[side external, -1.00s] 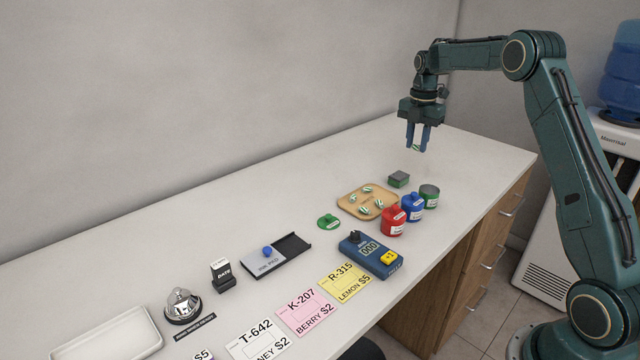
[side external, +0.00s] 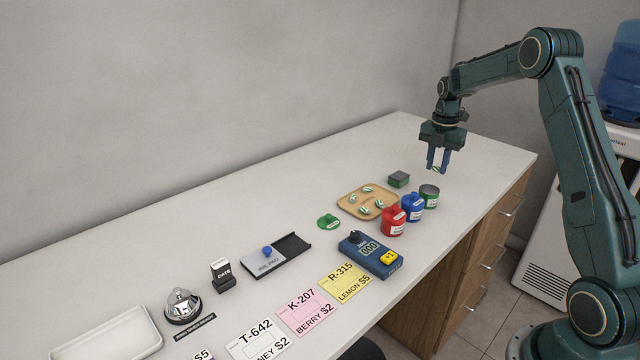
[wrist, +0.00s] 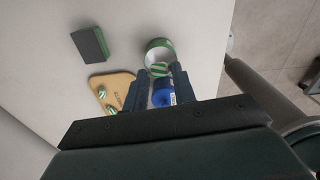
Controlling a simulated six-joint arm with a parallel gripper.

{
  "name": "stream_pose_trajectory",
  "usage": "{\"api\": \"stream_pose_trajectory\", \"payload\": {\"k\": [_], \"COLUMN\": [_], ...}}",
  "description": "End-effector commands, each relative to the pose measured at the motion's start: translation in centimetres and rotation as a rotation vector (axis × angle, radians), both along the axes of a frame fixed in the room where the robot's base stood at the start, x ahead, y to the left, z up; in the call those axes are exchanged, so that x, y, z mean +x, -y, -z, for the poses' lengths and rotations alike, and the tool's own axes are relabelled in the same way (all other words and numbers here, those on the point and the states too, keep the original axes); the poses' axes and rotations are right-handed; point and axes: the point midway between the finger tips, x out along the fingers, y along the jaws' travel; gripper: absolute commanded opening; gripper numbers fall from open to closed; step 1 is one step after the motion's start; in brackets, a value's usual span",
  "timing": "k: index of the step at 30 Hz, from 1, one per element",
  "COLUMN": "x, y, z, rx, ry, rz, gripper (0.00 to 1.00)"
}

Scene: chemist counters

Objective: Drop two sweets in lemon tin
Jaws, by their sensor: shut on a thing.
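My gripper (side external: 437,168) is shut on a green-and-white striped sweet (side external: 436,169), held above the counter close to the green tin (side external: 429,196). In the wrist view the sweet (wrist: 159,69) between the fingertips overlaps the near rim of the open green tin (wrist: 157,44). The green tin has no lid on; what is inside it is hidden. A green lid (side external: 328,222) lies on the counter. A blue tin (side external: 412,208) and a red tin (side external: 392,222) have lids on. The tin labels are too small to read. Several striped sweets (side external: 367,188) lie on a wooden tray (side external: 347,206).
A green-and-grey sponge (side external: 399,179) lies behind the green tin. A blue device (side external: 370,256) with a display, a yellow LEMON card (side external: 345,283), an ink pad (side external: 276,257) and a bell (side external: 182,304) are further left. The counter behind the tins is mostly clear.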

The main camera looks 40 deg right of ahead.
Motion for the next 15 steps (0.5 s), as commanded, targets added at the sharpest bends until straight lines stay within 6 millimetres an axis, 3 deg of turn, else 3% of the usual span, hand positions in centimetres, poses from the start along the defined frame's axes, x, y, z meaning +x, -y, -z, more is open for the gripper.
{"api": "stream_pose_trajectory", "payload": {"k": [15], "x": [0.0], "y": [0.0], "z": [4.2], "rx": [0.001], "ry": [-0.001], "rz": [0.0], "gripper": [0.06]}}
